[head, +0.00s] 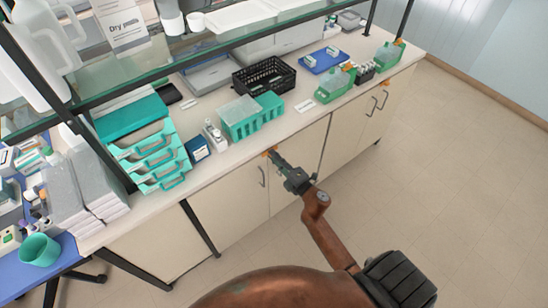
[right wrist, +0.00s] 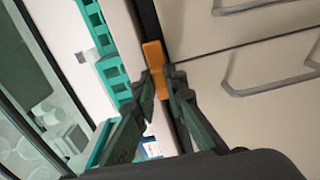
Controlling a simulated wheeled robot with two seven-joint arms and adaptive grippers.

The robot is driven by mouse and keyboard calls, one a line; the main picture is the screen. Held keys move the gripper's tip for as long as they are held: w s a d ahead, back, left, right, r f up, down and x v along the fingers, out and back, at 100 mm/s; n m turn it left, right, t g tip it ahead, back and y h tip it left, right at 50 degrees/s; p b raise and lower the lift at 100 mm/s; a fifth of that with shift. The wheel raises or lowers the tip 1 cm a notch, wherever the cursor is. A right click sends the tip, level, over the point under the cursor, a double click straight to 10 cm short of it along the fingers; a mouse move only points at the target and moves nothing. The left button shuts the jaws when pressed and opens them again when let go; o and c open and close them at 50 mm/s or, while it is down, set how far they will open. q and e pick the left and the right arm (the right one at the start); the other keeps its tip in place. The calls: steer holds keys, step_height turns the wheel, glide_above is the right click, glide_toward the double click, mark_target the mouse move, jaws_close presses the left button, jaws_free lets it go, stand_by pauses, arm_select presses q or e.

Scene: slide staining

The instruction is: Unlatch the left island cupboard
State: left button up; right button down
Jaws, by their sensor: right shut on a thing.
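The left island cupboard (head: 235,195) is under the worktop, with pale doors that look shut and a grey bar handle (head: 262,177). An orange latch (right wrist: 153,55) is at the top edge of the doors, just under the worktop. My right gripper (head: 273,157) is at this latch in the head view. In the right wrist view my right gripper (right wrist: 162,85) has its fingers on both sides of the latch and is shut on it. The fingers hide part of the latch. My left gripper is not in view.
The worktop above holds teal trays (head: 152,155), a teal rack (head: 242,118), a black crate (head: 264,76) and green-based bottles (head: 335,84). Another cupboard (head: 370,105) with two handles is further right. The floor in front is clear.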

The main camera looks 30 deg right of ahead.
steer(key=shift+r+n, duration=0.1)
steer(key=shift+n, duration=0.2)
steer(key=c, duration=2)
jaws_free()
steer(key=shift+w, duration=0.1)
steer(key=shift+o, duration=0.2)
steer(key=s, duration=1.2)
steer(key=shift+d, duration=0.45)
